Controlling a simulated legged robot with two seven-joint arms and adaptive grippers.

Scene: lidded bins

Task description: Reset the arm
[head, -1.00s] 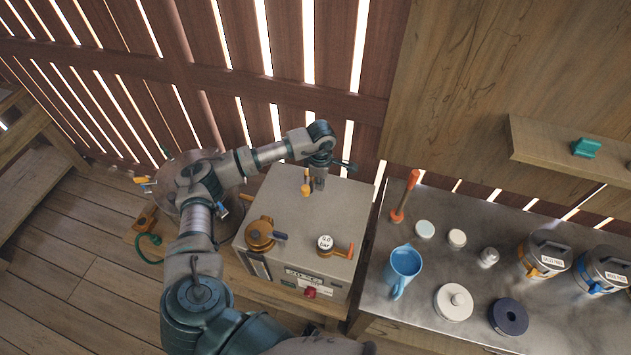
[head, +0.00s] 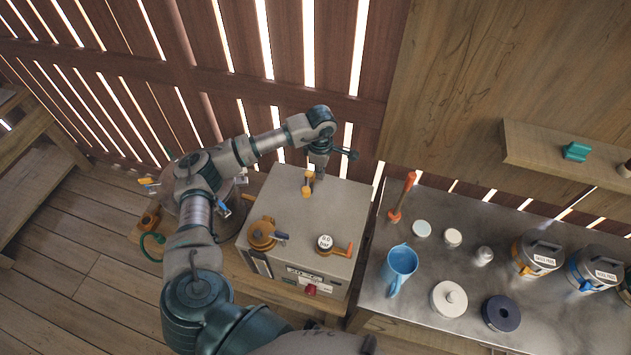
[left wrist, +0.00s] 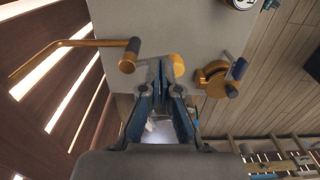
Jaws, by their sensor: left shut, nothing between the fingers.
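My left arm reaches in from the lower left in the head view, with its wrist bent down over the grey machine box (head: 345,205). My left gripper (head: 318,174) hangs above the back part of the box top, close to an upright orange handle (head: 307,186). Whether they touch is unclear in this view. In the left wrist view the fingers (left wrist: 161,66) are closed together with nothing between them. An orange part (left wrist: 178,65) shows just behind the fingertips, and an orange valve (left wrist: 214,80) lies to their right. My right gripper is not in view.
The box carries an orange valve (head: 262,234) and a gauge (head: 325,242). The metal table (head: 425,265) on the right holds a blue jug (head: 399,268), lids and lidded bins (head: 538,254). A slatted wall stands behind. Floor at the lower left is clear.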

